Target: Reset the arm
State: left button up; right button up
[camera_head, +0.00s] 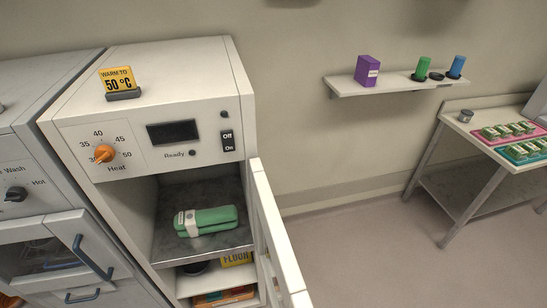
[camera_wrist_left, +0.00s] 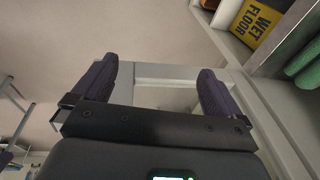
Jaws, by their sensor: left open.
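My left gripper (camera_wrist_left: 158,90) shows in the left wrist view. Its two dark purple fingers are spread wide, with nothing held between them. Behind the fingers is a pale panel edge, likely the cabinet door (camera_wrist_left: 180,72); I cannot tell whether they touch. In the head view the warming cabinet (camera_head: 200,75) stands with its door (camera_head: 275,235) open to the right. A green rolled blanket (camera_head: 206,220) with a pale band lies on the upper shelf inside. An orange heat knob (camera_head: 104,154) is on the front panel. Neither gripper is clearly visible in the head view.
A yellow wet floor sign (camera_head: 237,259) lies in the lower compartment. A "Warm to 50 °C" sign (camera_head: 118,83) stands on top. A washer-like unit (camera_head: 30,190) adjoins on the left. A wall shelf (camera_head: 395,83) and a steel table (camera_head: 455,125) stand right. The floor between is clear.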

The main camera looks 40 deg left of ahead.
pick_arm(q)
notch_tip(320, 180, up, 22)
jog(key=w+n+t+p, duration=0.1)
jog(key=n+p, duration=0.4)
jog(key=p, duration=1.5)
jog(key=shift+w+d+n, duration=0.35)
jog(key=shift+n, duration=0.05)
